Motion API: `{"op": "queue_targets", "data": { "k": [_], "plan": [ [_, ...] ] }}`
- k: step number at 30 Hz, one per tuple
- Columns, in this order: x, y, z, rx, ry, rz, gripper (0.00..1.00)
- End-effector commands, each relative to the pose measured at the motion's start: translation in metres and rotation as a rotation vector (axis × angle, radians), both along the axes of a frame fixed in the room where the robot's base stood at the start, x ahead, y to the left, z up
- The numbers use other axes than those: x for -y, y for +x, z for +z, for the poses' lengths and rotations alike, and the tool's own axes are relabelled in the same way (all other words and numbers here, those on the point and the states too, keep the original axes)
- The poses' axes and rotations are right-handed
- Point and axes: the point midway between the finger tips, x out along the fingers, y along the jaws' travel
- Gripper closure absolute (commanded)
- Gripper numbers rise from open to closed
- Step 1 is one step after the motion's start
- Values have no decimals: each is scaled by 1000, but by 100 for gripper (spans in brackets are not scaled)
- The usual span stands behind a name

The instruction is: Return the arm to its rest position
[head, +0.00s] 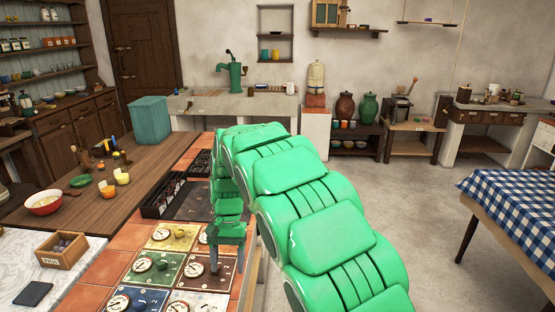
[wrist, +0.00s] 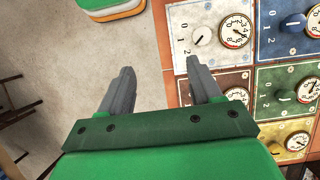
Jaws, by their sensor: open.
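My green arm arches over from the right front in the head view and bends down near the edge of the tiled counter (head: 128,238). My gripper (head: 226,266) hangs at the counter's right edge beside the dial panels, with its fingers pointing down. In the wrist view my gripper (wrist: 160,68) has its two grey fingers apart and nothing between them. The counter edge and the floor show below the gap. I cannot tell its exact height above the tiles.
Close by are coloured dial panels, including a brown one (head: 196,284) and a white one (wrist: 212,18). A dark tray (head: 160,198), a wooden box (head: 61,250) and a red bowl (head: 44,203) lie farther left. A checked-cloth table (head: 515,205) stands right; open floor (head: 420,215) lies between.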

Motion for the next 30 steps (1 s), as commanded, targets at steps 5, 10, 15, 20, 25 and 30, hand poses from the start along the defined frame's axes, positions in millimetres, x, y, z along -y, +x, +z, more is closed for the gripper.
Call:
{"op": "queue_targets", "data": {
  "k": [5,10,15,20,25,30],
  "plan": [
    [34,-7,23,23,-3,-18,36],
    [72,-20,46,43,-5,-35,36],
    [108,-36,66,63,-6,-49,36],
    [140,-54,82,85,-6,-59,36],
    [171,-78,98,105,-5,-66,36],
    [200,-105,110,120,-5,-72,36]
  ]
}}
